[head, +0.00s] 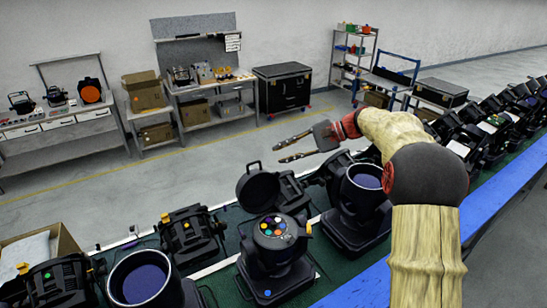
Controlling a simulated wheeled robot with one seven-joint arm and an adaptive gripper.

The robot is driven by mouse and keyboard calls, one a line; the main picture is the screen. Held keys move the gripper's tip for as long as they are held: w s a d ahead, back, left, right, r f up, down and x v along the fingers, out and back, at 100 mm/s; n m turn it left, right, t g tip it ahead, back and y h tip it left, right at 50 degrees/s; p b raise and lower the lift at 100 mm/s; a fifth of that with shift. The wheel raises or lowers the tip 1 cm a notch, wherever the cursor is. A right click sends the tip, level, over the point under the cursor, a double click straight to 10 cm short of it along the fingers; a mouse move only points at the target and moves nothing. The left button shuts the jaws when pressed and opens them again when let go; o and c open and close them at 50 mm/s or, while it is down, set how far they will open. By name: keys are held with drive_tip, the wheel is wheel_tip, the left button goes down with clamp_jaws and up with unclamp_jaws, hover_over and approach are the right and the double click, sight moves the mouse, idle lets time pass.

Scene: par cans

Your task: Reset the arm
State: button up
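My gripper (294,148) is at the end of my arm, which reaches in from the right and points left. Its two dark fingers are spread apart with nothing between them. It hangs in the air above the row of par cans. Below it is a par can with its round black lid raised and colored dots inside (273,233). A par can with an open blue-grey lens (366,178) stands close to my arm, which partly hides the area behind it.
Several more par cans line the green bench (226,278), including one at the front left (140,281). A blue rail (362,288) runs along its near edge. Workbenches, a black case (283,88) and a shelf (352,60) stand at the back wall. The floor between is clear.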

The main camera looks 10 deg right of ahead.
drive_tip(key=shift+d+r, duration=0.15)
drive_tip(key=shift+d, duration=0.05)
drive_tip(key=s+d+f+n+g+h+b, duration=0.1)
drive_tip(key=s+d+f+h, duration=0.25)
drive_tip(key=s+f, duration=0.65)
drive_tip(key=s+a+f+n+t+h+b, duration=0.1)
drive_tip(key=s+f+n+h+b, duration=0.1)
drive_tip(key=s+f+b, duration=0.4)
drive_tip(key=s+a+f+n+t+h+b, duration=0.1)
drive_tip(key=s+a+f+n+h+b, duration=0.1)
drive_tip(key=s+f+b, duration=0.5)
drive_tip(key=s+a+f+n+h+b, duration=0.2)
drive_tip(key=s+f+n+h+b, duration=0.2)
drive_tip(key=s+b, duration=0.8)
drive_tip(key=s+f+n, duration=0.1)
drive_tip(key=s+f, duration=0.1)
drive_tip(key=s, duration=0.5)
drive_tip(key=shift+s+f+t, duration=0.25)
drive_tip(key=shift+s+t, duration=0.15)
